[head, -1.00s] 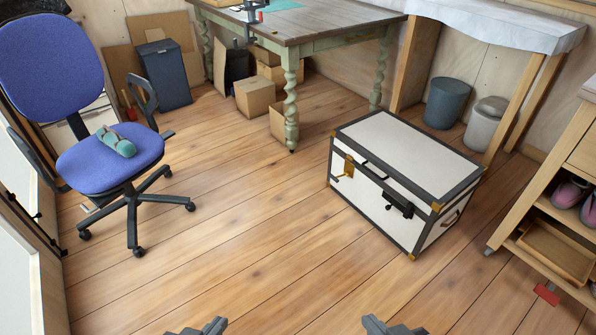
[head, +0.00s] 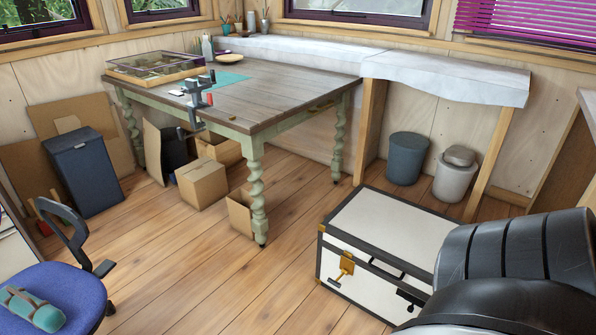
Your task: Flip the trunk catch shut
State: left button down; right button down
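The white trunk (head: 378,231) with dark edging stands on the floor at the lower right, lid down. On its front, a brass catch (head: 346,265) shows near the left end, with a part that seems to stick out from the front. A black catch or lock (head: 411,295) hangs farther right, partly near my arm. A dark handle lies between them. My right arm covers the trunk's right end. Neither gripper shows in the head view.
A green-legged table (head: 250,120) stands behind, left of the trunk. Cardboard boxes (head: 202,183) lie beneath it. A blue chair (head: 60,300) is at the lower left. Two bins (head: 407,158) stand behind the trunk. Floor between chair and trunk is clear.

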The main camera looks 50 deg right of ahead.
aim_at(335, 283)
jog(key=z, duration=0.75)
jog(key=i, duration=1.35)
jog(key=z, duration=1.15)
